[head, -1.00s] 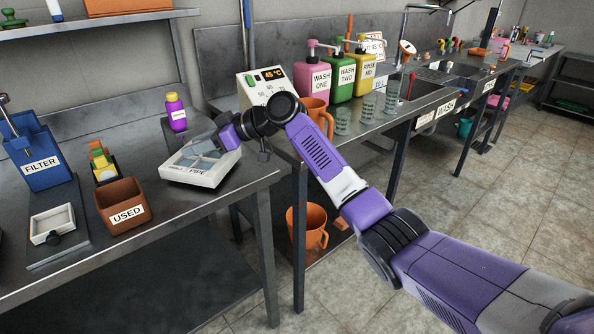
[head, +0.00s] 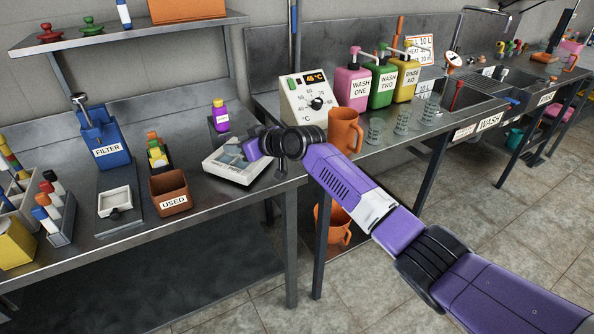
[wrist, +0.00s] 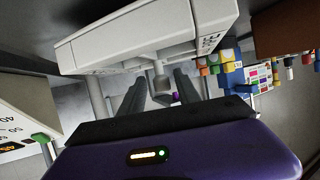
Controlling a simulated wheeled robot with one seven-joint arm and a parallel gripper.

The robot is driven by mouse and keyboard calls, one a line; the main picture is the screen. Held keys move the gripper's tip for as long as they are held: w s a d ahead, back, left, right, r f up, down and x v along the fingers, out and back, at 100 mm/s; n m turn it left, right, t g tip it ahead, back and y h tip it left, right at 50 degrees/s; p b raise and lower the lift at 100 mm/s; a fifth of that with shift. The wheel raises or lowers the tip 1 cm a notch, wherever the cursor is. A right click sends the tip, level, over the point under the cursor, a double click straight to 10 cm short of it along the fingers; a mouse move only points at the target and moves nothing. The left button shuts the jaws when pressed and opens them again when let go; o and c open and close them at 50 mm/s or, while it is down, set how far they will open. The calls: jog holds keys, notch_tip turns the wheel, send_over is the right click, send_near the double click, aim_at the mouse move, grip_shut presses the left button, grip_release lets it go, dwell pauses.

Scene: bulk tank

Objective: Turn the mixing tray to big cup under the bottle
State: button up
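The white tray (head: 222,168), its front label only partly readable, sits at the bench's right end. Its recessed top has grey-blue parts, but the cups are too small to tell apart. A purple bottle with a yellow cap (head: 221,114) stands upright behind it on a dark stand. My gripper (head: 236,151) reaches in from the right, low over the tray's right side, partly hiding it. In the wrist view, the white tray body (wrist: 150,35) fills the top. My two dark fingers (wrist: 160,95) are apart, with a small grey tab (wrist: 161,80) showing between them, gaps beside it.
A brown USED bin (head: 171,193), a blue FILTER box (head: 106,145) and a small white drawer (head: 115,201) stand left of the tray. A temperature box (head: 308,103) and an orange jug (head: 345,131) stand close to the right, near my arm.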

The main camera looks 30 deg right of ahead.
jog(key=shift+s+a+r+m+h+p, duration=0.15)
jog(key=shift+r+m+h+p, duration=0.25)
jog(key=shift+p, duration=1.65)
